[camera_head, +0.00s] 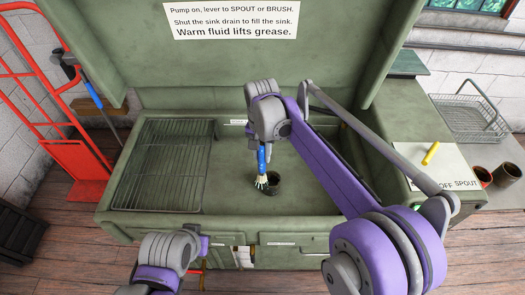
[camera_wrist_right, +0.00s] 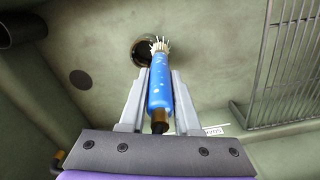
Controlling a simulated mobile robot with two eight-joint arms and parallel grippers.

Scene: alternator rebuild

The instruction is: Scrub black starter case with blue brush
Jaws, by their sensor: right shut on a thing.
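My right gripper (camera_head: 262,146) points down into the green sink and is shut on the blue brush (camera_head: 262,160). The brush is upright with its pale bristles down. In the right wrist view the brush (camera_wrist_right: 160,92) lies between the two grey fingers of the gripper (camera_wrist_right: 160,78). The black starter case (camera_head: 273,186) is a short dark cylinder on the sink floor. Its open round end (camera_wrist_right: 141,54) shows in the wrist view. The bristles are right beside its rim; I cannot tell if they touch. My left arm shows at the lower left, its jaws unclear.
A wire rack (camera_head: 160,165) covers the sink's left side. A sign (camera_head: 240,20) is on the raised lid. At right, a yellow lever (camera_head: 430,153) sits on a labelled panel, beside a wire basket (camera_head: 470,118). The sink floor around the case is clear.

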